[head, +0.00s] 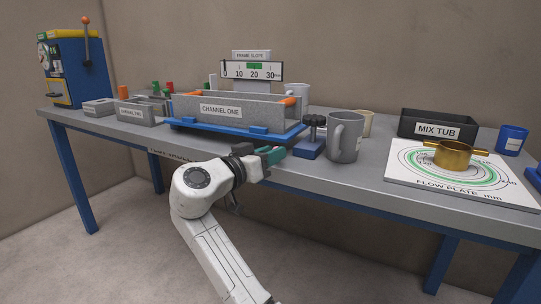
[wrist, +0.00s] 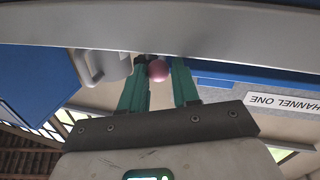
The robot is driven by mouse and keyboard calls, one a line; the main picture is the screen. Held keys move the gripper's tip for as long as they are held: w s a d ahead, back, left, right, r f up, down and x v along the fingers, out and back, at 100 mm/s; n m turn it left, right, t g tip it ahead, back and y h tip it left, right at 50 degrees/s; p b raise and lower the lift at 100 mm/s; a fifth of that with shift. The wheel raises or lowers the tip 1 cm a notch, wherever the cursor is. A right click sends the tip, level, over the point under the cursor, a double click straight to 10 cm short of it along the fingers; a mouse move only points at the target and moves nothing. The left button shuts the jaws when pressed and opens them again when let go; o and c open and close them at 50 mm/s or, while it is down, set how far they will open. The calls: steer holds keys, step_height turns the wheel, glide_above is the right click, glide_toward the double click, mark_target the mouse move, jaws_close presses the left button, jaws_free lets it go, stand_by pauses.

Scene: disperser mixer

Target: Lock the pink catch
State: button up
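The pink catch shows as a round pink knob (wrist: 158,71) in the wrist view. It appears between or just beyond the tips of my gripper's two teal fingers (wrist: 159,75), with a gap visible on each side. I cannot tell its depth from the fingertips. In the head view my gripper (head: 272,156) is at the table's front edge, in front of the blue base of the CHANNEL ONE trough (head: 220,112). I cannot make out the pink knob in the head view; my gripper may hide it.
A blue stand with black knobs (head: 311,140) and a grey mug (head: 345,137) stand just right of my gripper. The table edge (wrist: 200,30) crosses the wrist view. Farther right are the flow plate (head: 410,174) with a brass ring (head: 453,155) and the MIX TUB (head: 437,130).

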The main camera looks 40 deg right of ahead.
steer(key=o, duration=0.4)
steer(key=a, duration=0.3)
steer(key=s+a+p, duration=0.1)
steer(key=a, duration=0.3)
steer(key=a+p, duration=0.1)
steer(key=a, duration=0.2)
steer(key=shift+s+a, duration=0.25)
steer(key=shift+a, duration=0.1)
